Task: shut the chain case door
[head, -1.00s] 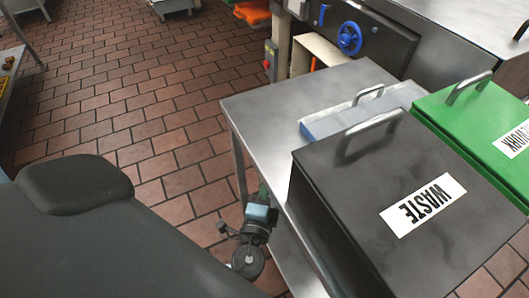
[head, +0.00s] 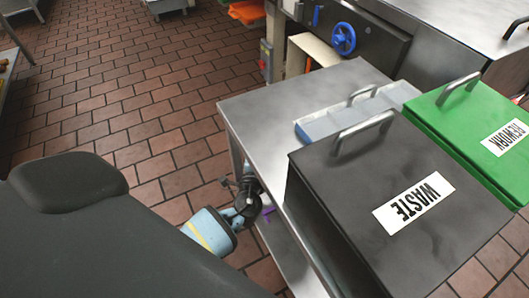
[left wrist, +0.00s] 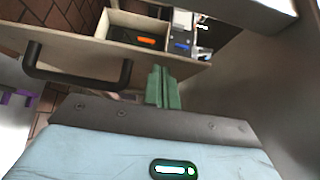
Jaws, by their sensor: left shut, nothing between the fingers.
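In the left wrist view a cream panel (left wrist: 150,78) with a dark bar handle (left wrist: 80,68) crosses the upper part; it looks like the chain case door. Behind it is an open compartment (left wrist: 139,30) with an orange-marked item and a blue-marked item. My left gripper (left wrist: 160,70) has its green fingers shut and empty, overlapping the panel right of the handle; I cannot tell whether they touch it. In the head view a cream panel or case (head: 312,50) stands open beside the machine's black front. The left fingers are hidden there. My right gripper is not in view.
A blue handwheel (head: 343,38) sticks out of the machine.

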